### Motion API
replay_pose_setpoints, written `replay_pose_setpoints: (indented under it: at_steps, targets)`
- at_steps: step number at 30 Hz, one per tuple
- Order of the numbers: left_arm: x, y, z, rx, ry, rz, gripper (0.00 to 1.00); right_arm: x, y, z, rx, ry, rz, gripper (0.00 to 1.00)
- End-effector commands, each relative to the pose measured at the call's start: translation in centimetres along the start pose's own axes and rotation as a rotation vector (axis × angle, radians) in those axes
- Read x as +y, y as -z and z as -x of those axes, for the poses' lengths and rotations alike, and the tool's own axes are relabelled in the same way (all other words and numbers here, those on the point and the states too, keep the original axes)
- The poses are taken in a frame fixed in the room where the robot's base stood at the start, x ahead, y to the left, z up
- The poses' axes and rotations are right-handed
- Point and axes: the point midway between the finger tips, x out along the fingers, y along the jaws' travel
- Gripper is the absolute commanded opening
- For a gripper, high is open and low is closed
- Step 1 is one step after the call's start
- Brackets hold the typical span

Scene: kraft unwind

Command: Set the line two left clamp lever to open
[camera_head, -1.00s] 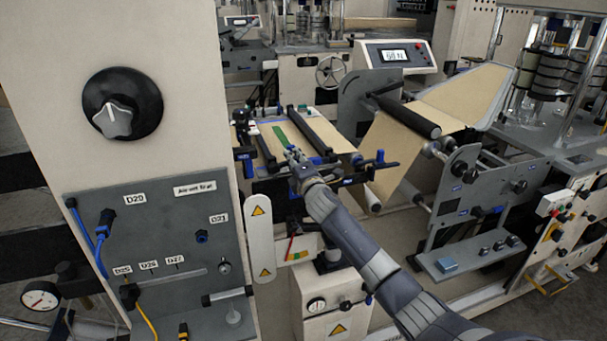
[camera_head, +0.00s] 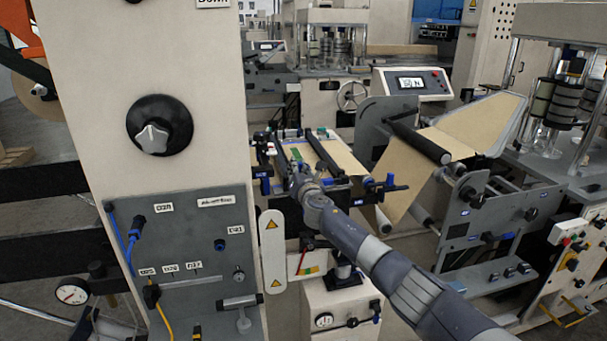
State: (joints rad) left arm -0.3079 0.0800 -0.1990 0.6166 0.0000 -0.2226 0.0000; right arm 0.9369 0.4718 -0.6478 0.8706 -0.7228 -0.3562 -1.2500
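The splice table (camera_head: 345,158) is a small bench with dark bars across it and tan web on it, in the middle of the head view. Blue-tipped levers show at its front right (camera_head: 390,182) and front left (camera_head: 265,185); I cannot read which label belongs to which. My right arm comes in from the lower right, and its gripper (camera_head: 297,176) is over the front left part of the table, close to the left bar. The fingers are small and partly hidden by the wrist, so contact and opening are unclear. My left gripper is out of view.
A beige column with a black knob (camera_head: 159,126) and a grey connector panel (camera_head: 185,245) stands close on the left. A display box (camera_head: 411,83) is behind the table. Rollers with tan web (camera_head: 425,160) and a grey side plate (camera_head: 485,215) stand to the right.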

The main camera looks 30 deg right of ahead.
Motion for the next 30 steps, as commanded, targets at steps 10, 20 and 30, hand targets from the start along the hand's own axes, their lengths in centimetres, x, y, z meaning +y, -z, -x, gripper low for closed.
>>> replay_pose_setpoints:
  at_steps: [10,20,30]
  targets:
    - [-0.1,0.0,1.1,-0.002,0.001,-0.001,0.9,1.3,0.1,-0.5,0.002,0.0,0.188,0.0]
    - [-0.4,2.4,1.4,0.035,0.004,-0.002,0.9,1.5,0.3,-0.5,0.001,0.0,0.244,0.0]
    - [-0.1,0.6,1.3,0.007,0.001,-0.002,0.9,1.5,0.4,-0.5,0.001,0.0,0.249,0.18]
